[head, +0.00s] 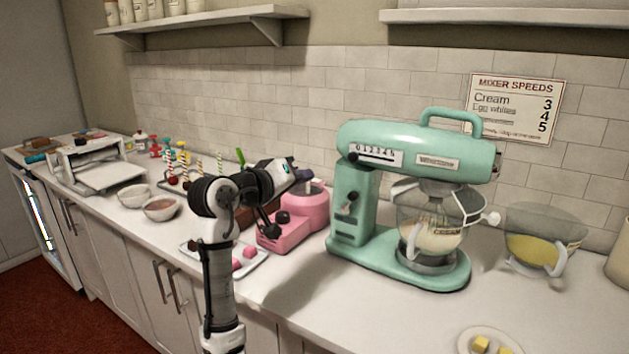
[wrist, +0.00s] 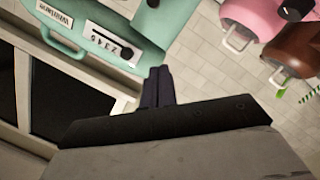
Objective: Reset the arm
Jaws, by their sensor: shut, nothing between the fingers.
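My gripper (wrist: 158,88) shows in the wrist view with its two dark fingers pressed together and nothing between them. In the head view my arm rises at the counter's front edge and bends right, its end above the counter by the pink machine (head: 283,233), left of the mint stand mixer (head: 352,205). The fingertips are hard to make out there. The mint mixer also shows in the wrist view (wrist: 95,35), at the upper left beyond the fingers.
The white counter (head: 300,310) runs along a tiled wall. A tray (head: 250,268) with pink pieces lies behind my arm. Small bowls (head: 160,208) stand left. A glass bowl (head: 545,235) and a plate (head: 488,338) with yellow cubes are right. A shelf (head: 205,20) hangs above.

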